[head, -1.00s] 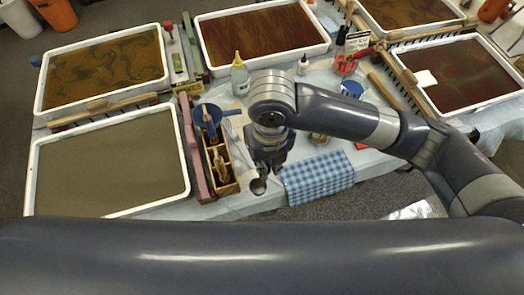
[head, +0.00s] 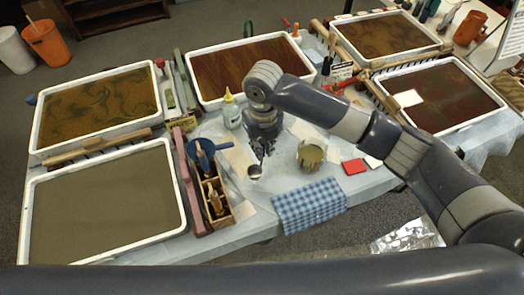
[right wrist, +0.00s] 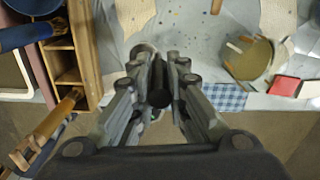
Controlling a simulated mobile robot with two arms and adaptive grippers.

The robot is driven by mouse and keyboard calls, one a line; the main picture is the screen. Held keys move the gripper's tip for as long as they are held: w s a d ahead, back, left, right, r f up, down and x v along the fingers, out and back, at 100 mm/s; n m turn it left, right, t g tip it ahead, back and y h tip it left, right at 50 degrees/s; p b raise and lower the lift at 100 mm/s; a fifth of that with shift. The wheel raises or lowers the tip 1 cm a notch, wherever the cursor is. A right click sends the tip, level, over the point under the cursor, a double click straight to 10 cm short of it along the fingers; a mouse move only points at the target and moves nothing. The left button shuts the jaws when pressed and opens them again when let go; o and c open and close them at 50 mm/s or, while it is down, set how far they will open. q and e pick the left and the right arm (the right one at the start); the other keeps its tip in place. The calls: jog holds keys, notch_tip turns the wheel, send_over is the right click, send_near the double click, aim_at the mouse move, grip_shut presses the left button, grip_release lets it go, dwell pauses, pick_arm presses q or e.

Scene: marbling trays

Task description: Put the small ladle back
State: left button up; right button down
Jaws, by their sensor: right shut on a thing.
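My right gripper (head: 262,148) is shut on the small ladle and points down over the middle of the table. The ladle's round metal bowl (head: 254,171) shows below the fingers in the head view. In the right wrist view the fingers (right wrist: 160,85) close around its dark handle (right wrist: 159,97), and part of the bowl (right wrist: 145,50) shows beyond them. A round pot with olive-coloured contents (head: 310,155) stands right of the ladle, apart from it. It also shows in the right wrist view (right wrist: 250,58). My left gripper is out of view.
A wooden caddy (head: 228,219) with brushes stands left of the gripper, a blue funnel-like vessel (head: 201,150) at its back. A yellow-capped bottle (head: 231,112) stands behind. A checked cloth (head: 309,206) lies at the front edge, a red block (head: 353,166) to the right. Several marbling trays surround this area.

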notch_tip(320, 180, down, 3)
jog(key=shift+s+p, duration=0.1)
jog(key=shift+p, duration=0.5)
jog(key=shift+f, duration=0.3)
jog(key=c, duration=1.6)
grip_release()
jog(key=shift+f, duration=0.1)
jog(key=shift+r, duration=0.2)
notch_tip(320, 180, up, 12)
jog(key=b, duration=0.2)
jog(key=shift+b, duration=0.3)
